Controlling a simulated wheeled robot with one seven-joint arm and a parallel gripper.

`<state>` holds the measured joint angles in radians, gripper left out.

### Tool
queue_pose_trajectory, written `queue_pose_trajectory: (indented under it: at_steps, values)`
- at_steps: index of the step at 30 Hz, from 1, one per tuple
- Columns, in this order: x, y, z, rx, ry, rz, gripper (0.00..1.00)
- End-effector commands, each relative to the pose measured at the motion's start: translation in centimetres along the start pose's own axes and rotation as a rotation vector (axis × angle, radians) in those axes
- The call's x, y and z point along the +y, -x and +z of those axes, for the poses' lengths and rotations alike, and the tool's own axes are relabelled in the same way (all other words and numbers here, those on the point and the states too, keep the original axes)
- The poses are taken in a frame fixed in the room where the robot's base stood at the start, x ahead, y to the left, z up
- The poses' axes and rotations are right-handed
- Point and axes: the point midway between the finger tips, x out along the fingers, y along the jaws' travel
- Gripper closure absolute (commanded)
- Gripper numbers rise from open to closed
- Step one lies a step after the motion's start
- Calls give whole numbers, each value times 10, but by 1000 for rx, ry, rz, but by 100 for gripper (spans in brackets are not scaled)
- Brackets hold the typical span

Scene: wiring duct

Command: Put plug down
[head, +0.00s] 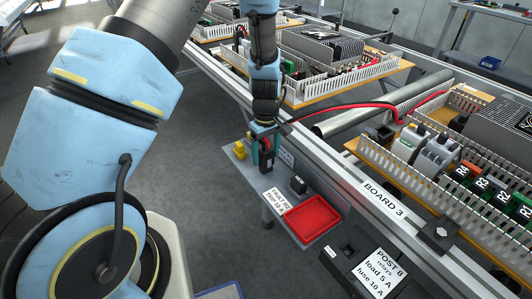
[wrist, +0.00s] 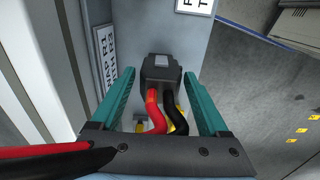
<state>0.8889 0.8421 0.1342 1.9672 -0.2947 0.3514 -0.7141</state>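The plug (wrist: 161,72) is a black block with a pale top patch, seen in the wrist view between my fingertips. A red lead (wrist: 155,110) and a black lead (wrist: 175,112) leave it toward my palm. My gripper (wrist: 159,78) has teal fingers on both sides of the plug, with a narrow gap showing on each side, so it looks open around it. In the head view my gripper (head: 262,160) points down at the grey side shelf (head: 262,190); the plug cannot be made out there. Whether the plug rests on the shelf is hard to tell.
Red and black cables (head: 345,108) run from my gripper to board 3 (head: 385,198). The shelf holds a yellow piece (head: 240,151), a black block marked NEW (head: 298,184), a fault label (head: 279,202) and an empty red tray (head: 307,217). A rail edges the board.

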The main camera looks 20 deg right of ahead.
Motion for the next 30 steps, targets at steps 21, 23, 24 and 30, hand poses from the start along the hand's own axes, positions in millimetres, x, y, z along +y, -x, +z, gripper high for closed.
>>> queue_pose_trajectory:
  at_steps: [21, 23, 24, 30]
  values:
    - [2, 62, -1, 4, 0, 5, 13]
    - [1, 75, 0, 3, -1, 5, 13]
    - [1, 83, 0, 2, -1, 4, 13]
    - [1, 112, 0, 2, -1, 2, 13]
